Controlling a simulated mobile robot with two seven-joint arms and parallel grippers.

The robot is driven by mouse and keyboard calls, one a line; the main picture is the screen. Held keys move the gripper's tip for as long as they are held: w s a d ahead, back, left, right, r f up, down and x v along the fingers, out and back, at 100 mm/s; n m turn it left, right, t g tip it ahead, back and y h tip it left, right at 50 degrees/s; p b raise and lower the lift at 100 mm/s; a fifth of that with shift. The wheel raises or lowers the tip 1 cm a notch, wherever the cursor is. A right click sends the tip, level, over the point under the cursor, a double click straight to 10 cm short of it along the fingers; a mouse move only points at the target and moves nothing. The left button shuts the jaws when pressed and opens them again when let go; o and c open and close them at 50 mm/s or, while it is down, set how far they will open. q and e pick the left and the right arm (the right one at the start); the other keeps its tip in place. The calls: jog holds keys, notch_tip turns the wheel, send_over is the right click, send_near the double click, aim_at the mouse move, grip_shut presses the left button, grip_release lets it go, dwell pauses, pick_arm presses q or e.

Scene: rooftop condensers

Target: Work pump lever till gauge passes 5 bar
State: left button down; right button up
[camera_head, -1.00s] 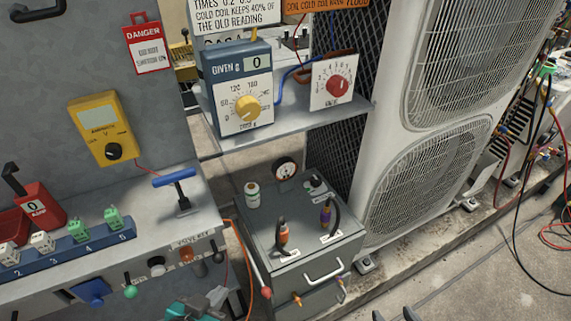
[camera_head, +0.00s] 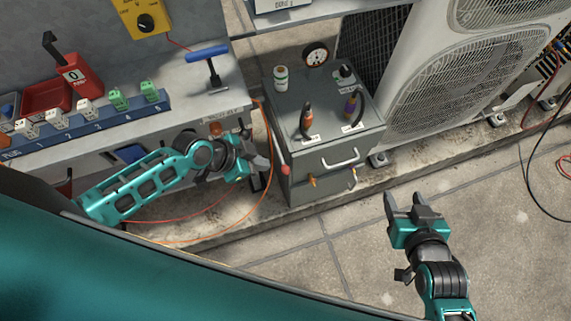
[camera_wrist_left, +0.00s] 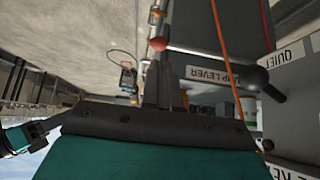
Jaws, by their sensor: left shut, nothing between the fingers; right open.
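The pump lever is a pale rod with a red knob (camera_head: 285,170) at its end, beside the left side of the grey cabinet. In the left wrist view the red knob (camera_wrist_left: 160,44) is just beyond the fingertips, near a label reading "LEVER". A round gauge (camera_head: 316,54) stands at the cabinet's back; its reading is too small to tell. My left gripper (camera_head: 266,164) is shut and empty just left of the knob; I cannot tell whether it touches. Its dark fingers (camera_wrist_left: 162,85) show in the wrist view. My right gripper (camera_head: 402,202) is open and empty over the paving.
The grey cabinet (camera_head: 338,136) carries a small white bottle (camera_head: 281,78) and two cable plugs. A bench with a blue T-handle (camera_head: 208,53) stands left. An orange cable (camera_head: 270,190) hangs near my left gripper. White condensers stand right; open paving lies in front.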

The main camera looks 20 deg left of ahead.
aim_at(282, 169)
pick_arm(q)
jog(key=shift+a, duration=0.15)
jog(key=shift+f, duration=0.1)
jog(key=b+x, duration=0.1)
jog(key=x, duration=0.5)
jog(key=shift+w+d+f+b, duration=0.15)
jog(key=shift+d+f+b, duration=0.15)
jog(key=shift+b, duration=0.05)
dwell(0.3)
